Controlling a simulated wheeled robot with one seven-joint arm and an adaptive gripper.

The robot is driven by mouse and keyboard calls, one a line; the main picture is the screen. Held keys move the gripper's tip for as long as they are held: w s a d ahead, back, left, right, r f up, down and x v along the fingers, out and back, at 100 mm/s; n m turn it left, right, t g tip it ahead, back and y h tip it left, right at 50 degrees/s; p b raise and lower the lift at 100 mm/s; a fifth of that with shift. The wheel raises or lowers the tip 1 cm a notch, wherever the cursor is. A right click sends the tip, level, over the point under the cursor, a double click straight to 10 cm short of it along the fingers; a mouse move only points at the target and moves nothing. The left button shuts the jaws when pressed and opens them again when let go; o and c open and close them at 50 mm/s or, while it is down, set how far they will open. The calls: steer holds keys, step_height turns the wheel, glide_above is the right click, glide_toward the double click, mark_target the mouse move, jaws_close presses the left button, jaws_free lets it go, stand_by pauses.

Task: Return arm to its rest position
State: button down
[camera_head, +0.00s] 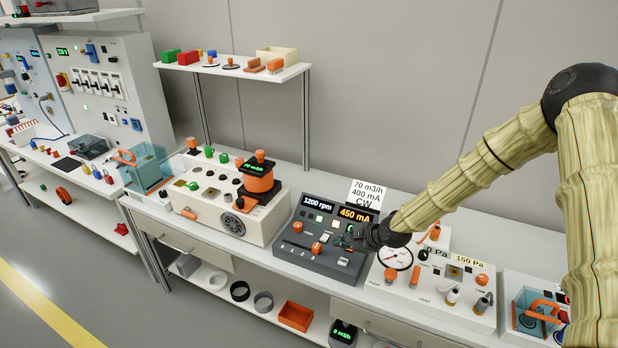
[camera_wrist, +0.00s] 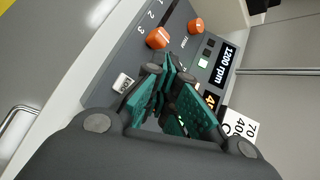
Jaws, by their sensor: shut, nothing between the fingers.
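My gripper (camera_head: 350,240) is at the end of my arm, which comes in from the right in the head view. It hangs over the right part of a dark grey control panel (camera_head: 290,252) with orange knobs and displays reading 1200 rpm and 450 mA. In the wrist view my gripper (camera_wrist: 172,72) has its green-padded fingers together, with nothing held. Beyond the fingertips are an orange knob (camera_wrist: 158,38) and a second orange knob (camera_wrist: 196,26). Whether the fingers touch the panel I cannot tell.
A white box with an orange-and-black device (camera_head: 258,178) stands left of the panel. A white panel with a dial (camera_head: 420,292) lies to the right, below my forearm. A sign (camera_head: 364,194) stands behind. A shelf (camera_head: 232,66) with small items is at the back.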

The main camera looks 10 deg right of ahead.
steer(key=s+a+f+n+g+h+b, duration=0.15)
steer(key=s+f+n, duration=0.35)
steer(key=s+f, duration=0.6)
steer(key=s+a+f+n+g+h+b, duration=0.1)
steer(key=s+a+f+n+g+b, duration=0.2)
steer(key=s+f, duration=0.75)
steer(key=s+d+n+g+h+b, duration=0.1)
steer(key=s+n, duration=0.4)
steer(key=s, duration=0.8)
steer(key=s+d+f+n+g+h, duration=0.1)
steer(key=s+d+n, duration=0.3)
steer(key=s, duration=0.9)
steer(key=shift+s+d+f+n+g+h+b, duration=0.2)
steer(key=shift+f+n+g+h+b, duration=0.25)
steer(key=shift+n, duration=0.55)
